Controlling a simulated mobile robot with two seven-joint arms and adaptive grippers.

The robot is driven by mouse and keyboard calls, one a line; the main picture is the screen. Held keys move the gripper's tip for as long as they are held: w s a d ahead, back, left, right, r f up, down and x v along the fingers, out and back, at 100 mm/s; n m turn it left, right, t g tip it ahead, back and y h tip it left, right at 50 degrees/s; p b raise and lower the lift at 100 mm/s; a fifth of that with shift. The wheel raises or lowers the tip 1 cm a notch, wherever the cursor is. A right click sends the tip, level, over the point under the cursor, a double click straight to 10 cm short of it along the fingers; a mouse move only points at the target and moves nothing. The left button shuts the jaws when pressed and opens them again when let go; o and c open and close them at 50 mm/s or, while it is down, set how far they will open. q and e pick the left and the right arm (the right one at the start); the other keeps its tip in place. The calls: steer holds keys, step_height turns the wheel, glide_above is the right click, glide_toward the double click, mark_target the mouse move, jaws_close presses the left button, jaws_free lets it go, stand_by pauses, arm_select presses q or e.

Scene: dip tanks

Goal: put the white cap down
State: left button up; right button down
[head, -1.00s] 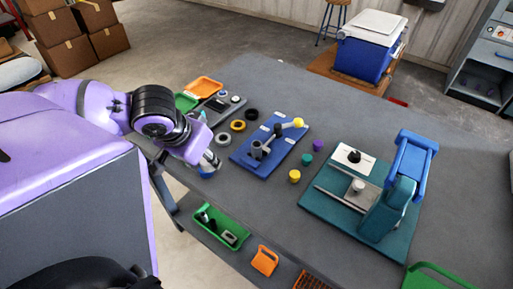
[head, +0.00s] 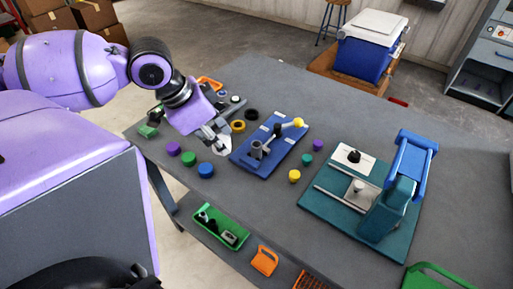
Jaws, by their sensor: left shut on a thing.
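My left gripper (head: 220,136) is shut above the table, just left of the blue fixture board. A small white thing, which looks like the white cap (head: 222,149), shows at its fingertips, partly covered by the fingers. From this view I cannot tell whether its underside touches the table (head: 255,205). My right gripper is not in view.
Purple (head: 173,148), green (head: 189,158) and blue (head: 205,170) caps stand near the left table edge. The blue board (head: 272,145) with a lever clamp is close right of the gripper. Yellow (head: 294,176), green and purple caps stand beyond it, then a teal press (head: 385,205).

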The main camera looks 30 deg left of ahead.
arm_select(q)
steer(key=shift+w+d+r+m, duration=0.1)
steer(key=shift+w+d+m, duration=0.15)
steer(key=shift+m, duration=0.15)
